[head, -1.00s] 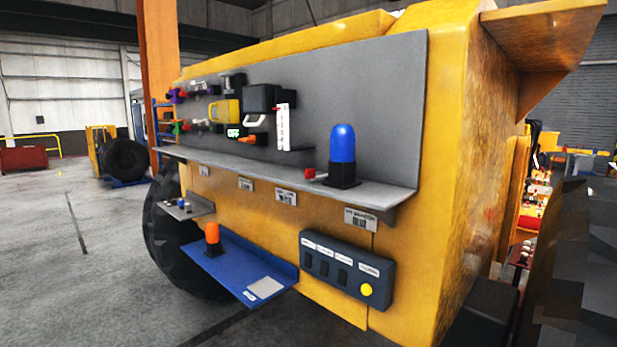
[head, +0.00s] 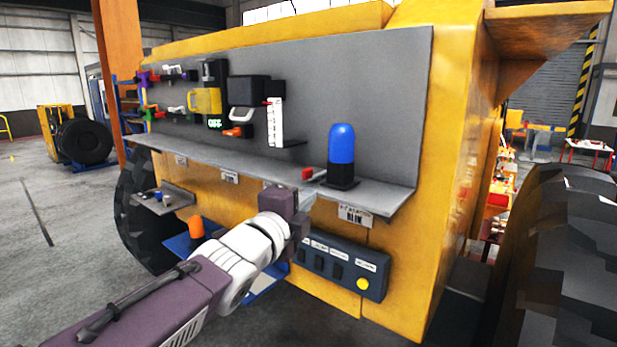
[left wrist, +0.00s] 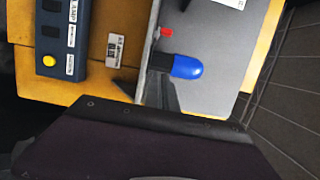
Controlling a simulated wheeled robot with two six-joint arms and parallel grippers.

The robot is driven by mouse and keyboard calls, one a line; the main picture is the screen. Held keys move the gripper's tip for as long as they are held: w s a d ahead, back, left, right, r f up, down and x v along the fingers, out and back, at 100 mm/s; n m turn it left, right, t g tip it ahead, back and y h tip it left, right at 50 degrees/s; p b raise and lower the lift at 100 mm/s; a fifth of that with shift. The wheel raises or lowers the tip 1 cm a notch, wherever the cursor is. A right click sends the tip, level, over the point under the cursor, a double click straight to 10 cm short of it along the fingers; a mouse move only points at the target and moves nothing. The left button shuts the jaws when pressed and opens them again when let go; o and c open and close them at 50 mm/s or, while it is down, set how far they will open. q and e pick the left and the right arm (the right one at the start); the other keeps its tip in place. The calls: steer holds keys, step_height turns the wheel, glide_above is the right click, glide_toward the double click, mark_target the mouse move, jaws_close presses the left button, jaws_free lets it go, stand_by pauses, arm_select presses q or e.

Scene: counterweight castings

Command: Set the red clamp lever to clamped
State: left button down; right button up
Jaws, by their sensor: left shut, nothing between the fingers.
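A red-ended lever (head: 307,174) sits low on the grey shelf, just left of a blue beacon. Its red end also shows in the left wrist view (left wrist: 167,32); I cannot tell its exact setting. My left gripper (head: 304,200) is shut and empty, in front of the shelf's edge and below the red end as seen in the head view. It looks apart from the lever. In the left wrist view the dark wrist body fills the bottom. My right gripper is not in view.
The blue beacon (head: 342,146) stands close right of the red end. A grey upright panel (head: 370,90) carries several coloured fixtures at left. A dark switch box (head: 340,270) with a yellow button hangs below the shelf. An orange beacon (head: 196,227) stands lower left.

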mark_target(310, 180)
arm_select(q)
steer(key=p+x, duration=0.2)
steer(key=x, duration=0.2)
steer(key=p+x, duration=0.2)
steer(key=x, duration=0.3)
steer(key=shift+w+a+r, duration=0.1)
steer(key=shift+w+r, duration=0.1)
steer(key=shift+w, duration=0.05)
steer(key=w+a+p, duration=0.2)
steer(key=p, duration=0.2)
steer(key=shift+w, duration=0.3)
steer(key=shift+w+a+f, duration=0.15)
steer(key=shift+a+f, duration=0.1)
steer(key=shift+a, duration=0.4)
steer(key=shift+d, duration=0.2)
